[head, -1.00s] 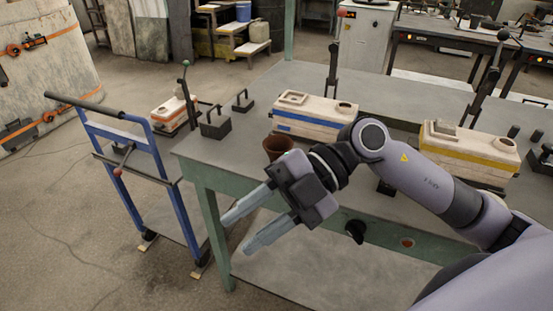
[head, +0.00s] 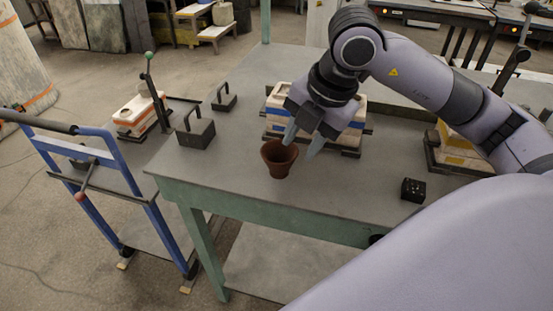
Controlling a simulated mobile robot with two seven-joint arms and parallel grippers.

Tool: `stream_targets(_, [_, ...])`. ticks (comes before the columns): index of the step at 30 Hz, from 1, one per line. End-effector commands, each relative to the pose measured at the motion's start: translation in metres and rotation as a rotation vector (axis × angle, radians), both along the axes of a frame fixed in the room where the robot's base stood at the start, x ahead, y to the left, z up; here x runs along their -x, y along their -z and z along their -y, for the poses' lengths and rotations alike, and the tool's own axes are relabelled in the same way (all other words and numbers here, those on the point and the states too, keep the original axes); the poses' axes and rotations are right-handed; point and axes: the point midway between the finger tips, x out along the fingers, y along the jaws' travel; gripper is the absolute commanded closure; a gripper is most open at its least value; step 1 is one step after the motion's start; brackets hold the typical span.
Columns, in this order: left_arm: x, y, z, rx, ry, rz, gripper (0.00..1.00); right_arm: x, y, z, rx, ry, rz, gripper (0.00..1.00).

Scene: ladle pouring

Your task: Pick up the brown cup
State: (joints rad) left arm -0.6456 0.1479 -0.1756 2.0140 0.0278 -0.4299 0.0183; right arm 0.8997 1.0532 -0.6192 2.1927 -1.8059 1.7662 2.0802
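The brown cup (head: 278,161) stands upright on the grey-topped table (head: 235,185), near its front left part. My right gripper (head: 299,150) is just above and to the right of the cup, with its fingers pointing down. The fingers are spread, with nothing held between them. One fingertip ends close to the cup's back rim and the other is to the right of the cup. I cannot tell whether either finger touches it. My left gripper is not in view.
A casting mould with a blue stripe (head: 275,125) sits behind my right gripper, partly hidden. Black handled weights (head: 196,132) stand at the left, and a small black block (head: 413,189) at the right. A blue trolley (head: 95,153) stands left of the table.

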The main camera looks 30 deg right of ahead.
Motion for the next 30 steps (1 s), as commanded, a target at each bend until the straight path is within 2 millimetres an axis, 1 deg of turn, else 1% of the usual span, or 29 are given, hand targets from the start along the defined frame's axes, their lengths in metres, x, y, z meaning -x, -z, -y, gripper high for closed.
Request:
stream_targets(6, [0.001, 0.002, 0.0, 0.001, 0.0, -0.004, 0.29, -0.009, 0.032, -0.006, -0.002, -0.001, -0.003, 0.62])
stream_targets(9, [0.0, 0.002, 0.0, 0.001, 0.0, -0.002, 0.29, -0.012, 0.042, -0.007, -0.002, -0.002, -0.002, 0.62])
stream_targets(17, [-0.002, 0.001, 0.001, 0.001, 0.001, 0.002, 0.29, -0.013, 0.044, -0.008, -0.002, -0.003, 0.002, 0.62])
stream_targets(18, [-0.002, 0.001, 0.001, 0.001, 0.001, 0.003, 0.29, -0.013, 0.044, -0.008, -0.003, -0.003, 0.002, 0.69])
stream_targets(20, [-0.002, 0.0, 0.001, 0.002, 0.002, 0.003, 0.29, -0.013, 0.044, -0.008, -0.002, -0.003, 0.001, 0.88])
stream_targets(21, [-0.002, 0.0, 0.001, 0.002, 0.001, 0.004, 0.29, -0.013, 0.044, -0.008, -0.003, -0.003, 0.001, 1.0])
stream_targets(30, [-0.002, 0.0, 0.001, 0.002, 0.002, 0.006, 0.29, -0.013, 0.045, -0.008, -0.001, -0.003, -0.003, 1.0])
